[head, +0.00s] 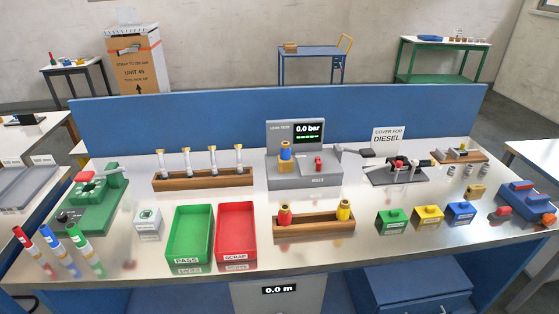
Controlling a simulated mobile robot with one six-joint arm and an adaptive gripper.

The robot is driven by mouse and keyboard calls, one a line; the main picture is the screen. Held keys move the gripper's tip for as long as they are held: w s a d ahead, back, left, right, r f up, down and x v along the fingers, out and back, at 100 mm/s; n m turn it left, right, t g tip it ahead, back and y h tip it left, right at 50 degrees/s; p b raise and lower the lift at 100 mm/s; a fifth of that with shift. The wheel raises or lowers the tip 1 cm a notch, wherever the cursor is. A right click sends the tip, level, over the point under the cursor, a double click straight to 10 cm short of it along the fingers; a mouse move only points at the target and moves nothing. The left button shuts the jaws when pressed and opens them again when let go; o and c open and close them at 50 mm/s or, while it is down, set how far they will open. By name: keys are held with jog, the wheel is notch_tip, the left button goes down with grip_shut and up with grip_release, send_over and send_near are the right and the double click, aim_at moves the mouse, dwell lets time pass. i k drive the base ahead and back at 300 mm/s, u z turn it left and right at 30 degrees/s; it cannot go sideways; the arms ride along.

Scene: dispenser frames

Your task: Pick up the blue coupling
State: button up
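A small blue coupling (286,151) stands upright on a yellow-orange block at the left side of the grey leak tester (320,180), at the back middle of the bench. The tester's screen reads 0.0 bar. A wooden rack (313,225) in front of it holds a red coupling (284,215) at its left end and a yellow coupling (344,209) at its right end. Between them the rack shows no coupling. My gripper is not in view.
Green PASS tray (189,262) and red SCRAP tray (236,260) sit left of the rack, both empty. Green, yellow and blue boxes (460,212) stand to its right. A red knob (318,163) is beside the blue coupling. A blue panel (200,128) closes the bench's back.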

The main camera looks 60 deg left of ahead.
aim_at(285, 149)
jog(key=z, duration=0.05)
jog(key=k, duration=1.85)
jog(key=u, duration=1.6)
jog(key=i, duration=1)
